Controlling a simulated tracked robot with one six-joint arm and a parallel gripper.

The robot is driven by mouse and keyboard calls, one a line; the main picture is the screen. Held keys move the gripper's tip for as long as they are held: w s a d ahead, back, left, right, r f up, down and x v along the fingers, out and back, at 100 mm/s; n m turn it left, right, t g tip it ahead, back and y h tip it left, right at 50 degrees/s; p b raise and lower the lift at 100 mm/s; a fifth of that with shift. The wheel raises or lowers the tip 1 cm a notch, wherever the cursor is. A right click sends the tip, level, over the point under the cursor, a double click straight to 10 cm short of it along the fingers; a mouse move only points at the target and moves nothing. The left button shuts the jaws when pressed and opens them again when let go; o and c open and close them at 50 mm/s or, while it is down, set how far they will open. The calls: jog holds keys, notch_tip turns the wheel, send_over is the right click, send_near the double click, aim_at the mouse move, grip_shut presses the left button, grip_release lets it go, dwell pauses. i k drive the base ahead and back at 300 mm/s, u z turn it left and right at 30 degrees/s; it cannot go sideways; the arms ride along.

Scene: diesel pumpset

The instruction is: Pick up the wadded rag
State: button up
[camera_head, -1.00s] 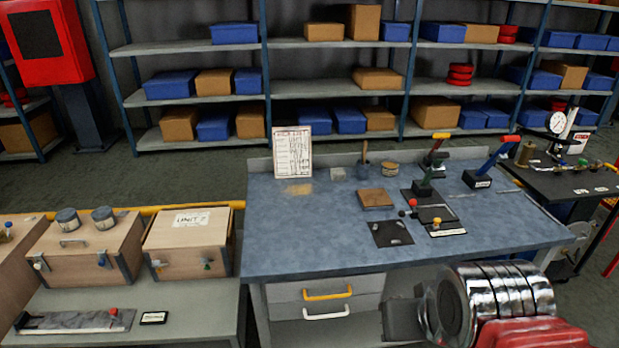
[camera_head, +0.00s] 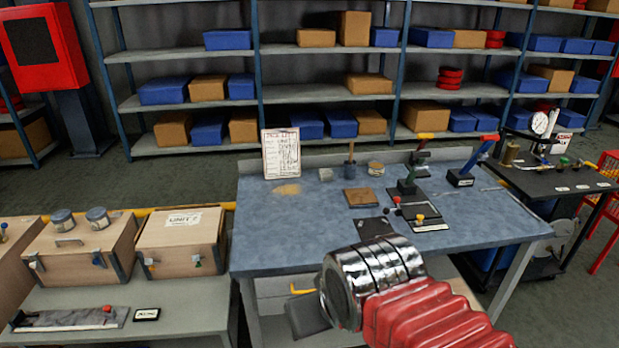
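A small pale grey lump (camera_head: 325,174) sits near the back of the blue-grey workbench (camera_head: 285,235), left of a brush pot. It may be the wadded rag, but it is too small to be sure. My arm, with a silver ribbed section and red bellows, reaches in from the lower right over the bench's front edge.
A printed sheet (camera_head: 281,153) stands at the bench's back left, by a tan patch (camera_head: 288,189). A brown block (camera_head: 361,197), a dark mat (camera_head: 374,228) and lever fixtures (camera_head: 408,186) occupy the middle and right. Wooden boxes (camera_head: 181,243) stand left. The bench's left front is clear.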

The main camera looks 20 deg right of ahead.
aim_at(324, 174)
jog(key=z, duration=0.05)
jog(key=i, duration=1)
jog(key=u, duration=0.1)
